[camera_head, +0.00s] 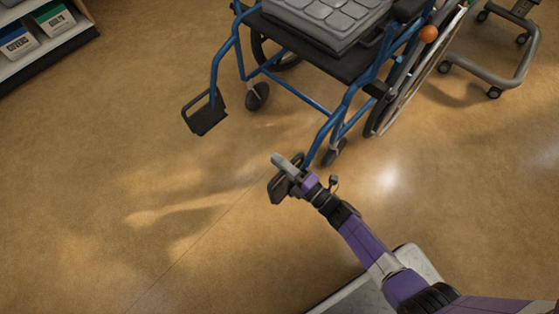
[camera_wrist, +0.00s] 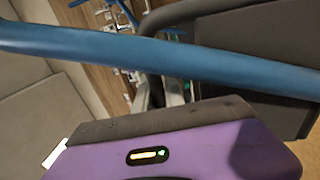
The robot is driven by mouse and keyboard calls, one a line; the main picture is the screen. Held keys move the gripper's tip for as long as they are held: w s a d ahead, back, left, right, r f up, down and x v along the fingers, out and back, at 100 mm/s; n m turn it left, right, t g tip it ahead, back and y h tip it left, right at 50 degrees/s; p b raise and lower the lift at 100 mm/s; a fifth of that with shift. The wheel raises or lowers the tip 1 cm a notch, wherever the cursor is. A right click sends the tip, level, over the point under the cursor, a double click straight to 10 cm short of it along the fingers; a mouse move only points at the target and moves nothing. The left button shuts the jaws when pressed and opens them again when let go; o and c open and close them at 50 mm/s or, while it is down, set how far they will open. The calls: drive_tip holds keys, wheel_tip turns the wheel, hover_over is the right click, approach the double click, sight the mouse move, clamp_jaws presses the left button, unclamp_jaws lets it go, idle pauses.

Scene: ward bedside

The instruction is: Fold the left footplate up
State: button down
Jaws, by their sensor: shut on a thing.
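A blue-framed wheelchair (camera_head: 330,120) stands with its front towards me. Its left footplate (camera_head: 278,190), a dark plate, is at the foot of the frame tube on the picture's right. My gripper (camera_head: 287,166) is at this footplate and shut on it; the fingers hide part of the plate, and its exact tilt is hard to tell. The other footplate (camera_head: 205,114) hangs out to the left, apart from my gripper. In the wrist view a blue frame tube (camera_wrist: 150,58) crosses close in front of my purple gripper body (camera_wrist: 190,155); the fingertips' contact is not clear there.
A front caster (camera_head: 336,151) is just right of the gripper. A wheeled stand base (camera_head: 495,70) is at the upper right. A shelf with bins (camera_head: 45,45) is at the upper left. The floor to the left is clear.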

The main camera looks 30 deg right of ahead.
drive_tip(key=shift+s+d+r, duration=0.15)
drive_tip(key=shift+s+d, duration=0.1)
drive_tip(key=shift+s, duration=0.35)
drive_tip(key=shift+s+d+r, duration=0.1)
drive_tip(key=shift+s+d, duration=0.1)
drive_tip(key=shift+s, duration=0.35)
drive_tip(key=shift+s+d+r, duration=0.1)
drive_tip(key=shift+s+r, duration=0.1)
drive_tip(key=shift+s, duration=0.25)
drive_tip(key=shift+r, duration=0.15)
drive_tip(key=c, duration=1.4)
unclamp_jaws()
drive_tip(key=shift+s+d+f, duration=0.2)
drive_tip(key=shift+s, duration=0.3)
drive_tip(key=p+v, duration=0.1)
drive_tip(key=v, duration=0.5)
drive_tip(key=shift+s, duration=0.35)
